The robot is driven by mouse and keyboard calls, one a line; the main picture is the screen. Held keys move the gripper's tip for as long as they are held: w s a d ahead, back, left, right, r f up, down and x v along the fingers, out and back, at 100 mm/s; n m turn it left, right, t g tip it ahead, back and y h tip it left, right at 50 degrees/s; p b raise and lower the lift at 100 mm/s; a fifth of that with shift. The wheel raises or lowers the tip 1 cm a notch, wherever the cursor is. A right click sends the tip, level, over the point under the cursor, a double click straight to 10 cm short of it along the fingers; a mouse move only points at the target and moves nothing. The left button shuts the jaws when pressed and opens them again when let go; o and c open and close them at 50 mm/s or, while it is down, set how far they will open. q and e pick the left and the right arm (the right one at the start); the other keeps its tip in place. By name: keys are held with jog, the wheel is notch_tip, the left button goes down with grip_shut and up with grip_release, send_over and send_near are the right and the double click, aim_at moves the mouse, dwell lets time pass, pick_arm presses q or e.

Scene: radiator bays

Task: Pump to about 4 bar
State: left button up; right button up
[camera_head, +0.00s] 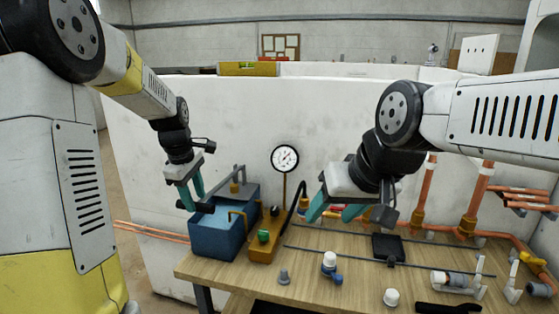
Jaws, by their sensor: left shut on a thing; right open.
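A blue pump tank (222,237) with water-like blue inside stands at the left end of the wooden bench. A grey pump handle (226,172) runs from a post at the tank's back toward the left. My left gripper (190,195) is shut on the handle's left end, above the tank's rim. A round white pressure gauge (285,158) stands upright on a thin stem behind the tank; its needle is too small to read surely. A brass-coloured block (262,247) with a green knob (263,236) sits beside the tank. My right gripper (335,212) is open and empty above the bench, right of the gauge.
The wooden bench (330,285) holds small fittings, including a white-capped valve (329,262), a white cap (391,297) and a black square pad (387,247). Copper pipes (478,195) rise at the right. A black hose (293,212) runs from the block. A white wall stands behind.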

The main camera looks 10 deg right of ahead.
pick_arm(q)
jog(key=shift+w+d+r, duration=0.15)
jog(key=shift+w+r, duration=0.1)
jog(key=shift+r, duration=0.3)
jog(key=shift+w+d+r, duration=0.1)
jog(key=shift+w+r, duration=0.15)
jog(key=shift+r, duration=0.25)
jog(key=shift+c, duration=0.2)
jog(key=shift+o, duration=0.4)
jog(key=r, duration=0.1)
jog(key=r+g, duration=0.1)
jog(key=w+r, duration=0.1)
jog(key=shift+w+d+r+g+y, duration=0.1)
jog(key=shift+d+r+g+y, duration=0.2)
jog(key=shift+y, duration=0.1)
jog(key=shift+r, duration=0.4)
jog(key=shift+c, duration=0.2)
jog(key=shift+a, duration=0.1)
jog(key=shift+c, duration=0.5)
